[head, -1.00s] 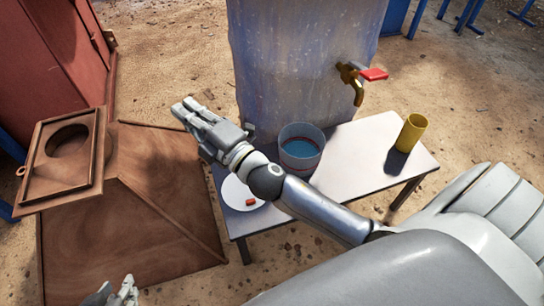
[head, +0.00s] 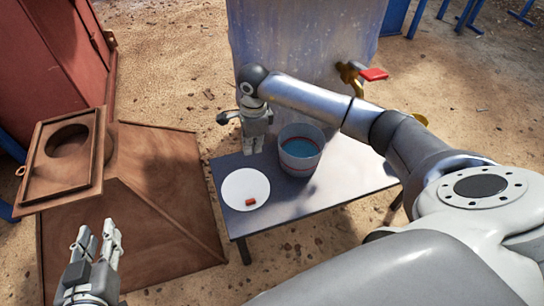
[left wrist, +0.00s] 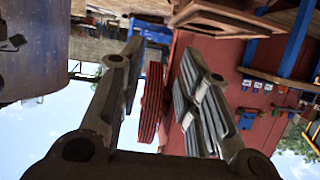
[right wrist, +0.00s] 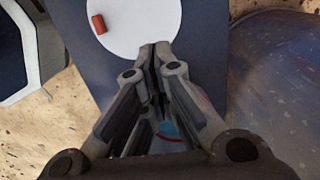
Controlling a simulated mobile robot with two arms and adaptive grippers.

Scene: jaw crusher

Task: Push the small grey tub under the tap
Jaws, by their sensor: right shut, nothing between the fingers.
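The small grey tub (head: 300,165) stands upright on the low table, with blue inside and a red line showing. It lies left of and nearer than the brass tap (head: 352,75), which has a red handle and sticks out of the big drum. My right gripper (head: 253,147) points down just left of the tub, shut and empty; I cannot tell whether it touches the tub. In the right wrist view its shut fingers (right wrist: 160,48) hide most of the tub. My left gripper (head: 100,232) is open and empty at lower left; its spread fingers show in the left wrist view (left wrist: 158,62).
A white plate (head: 240,188) with a small red piece (head: 250,202) lies on the table (head: 265,222), left of the tub. A yellow cup (head: 421,118) is mostly hidden behind my right arm. The drum (head: 300,45) stands behind the table.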

